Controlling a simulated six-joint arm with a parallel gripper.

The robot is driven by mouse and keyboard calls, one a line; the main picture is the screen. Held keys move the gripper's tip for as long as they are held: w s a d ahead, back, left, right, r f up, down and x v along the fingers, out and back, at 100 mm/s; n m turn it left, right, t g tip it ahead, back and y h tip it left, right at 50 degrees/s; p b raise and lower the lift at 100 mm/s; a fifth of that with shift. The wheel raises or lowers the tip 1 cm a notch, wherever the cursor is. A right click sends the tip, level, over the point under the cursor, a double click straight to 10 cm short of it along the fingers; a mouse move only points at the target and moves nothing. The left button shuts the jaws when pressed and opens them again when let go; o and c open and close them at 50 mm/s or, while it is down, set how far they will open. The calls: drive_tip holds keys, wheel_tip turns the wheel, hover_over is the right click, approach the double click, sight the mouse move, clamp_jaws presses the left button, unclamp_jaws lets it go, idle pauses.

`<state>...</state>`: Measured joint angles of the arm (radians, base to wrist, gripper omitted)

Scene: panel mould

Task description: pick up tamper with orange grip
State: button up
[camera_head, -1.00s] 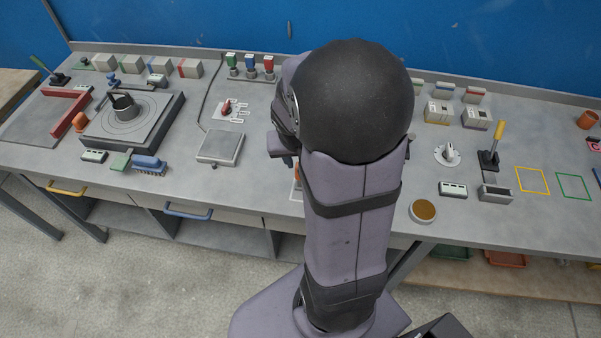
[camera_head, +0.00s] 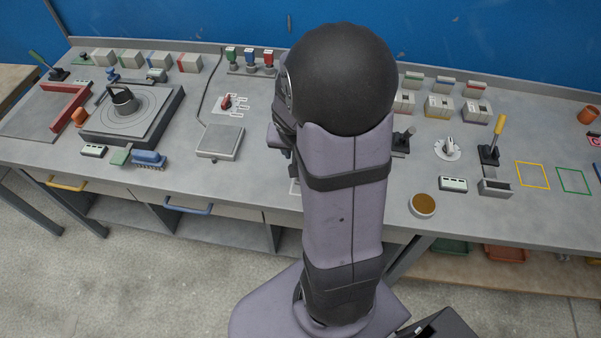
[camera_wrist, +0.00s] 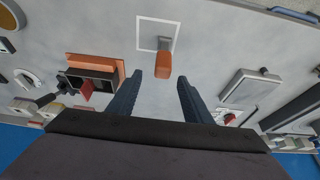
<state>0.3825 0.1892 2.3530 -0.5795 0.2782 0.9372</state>
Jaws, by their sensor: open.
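The tamper with the orange grip (camera_wrist: 163,62) shows in the wrist view, with a grey part at its far end, inside a white outlined square (camera_wrist: 140,33). My gripper (camera_wrist: 159,82) is open, its two dark fingers apart on either side below the grip in the picture. Nothing is between the fingers. The tamper appears ahead of the fingertips, roughly centred between them. I cannot tell the height gap. In the head view, my arm hides the tamper.
In the wrist view, an orange and black fixture (camera_wrist: 98,72) stands left of the fingers, and a grey box (camera_wrist: 250,88) lies to the right. In the head view, a round tan-topped dish (camera_head: 422,205) sits near the bench's front edge.

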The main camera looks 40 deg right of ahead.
drive_tip(key=x, duration=0.3)
drive_tip(key=b+x, duration=0.1)
drive_tip(key=shift+w+a+f, duration=0.15)
drive_tip(key=shift+f, duration=0.3)
drive_tip(key=shift+r, duration=0.1)
drive_tip(key=c, duration=1.1)
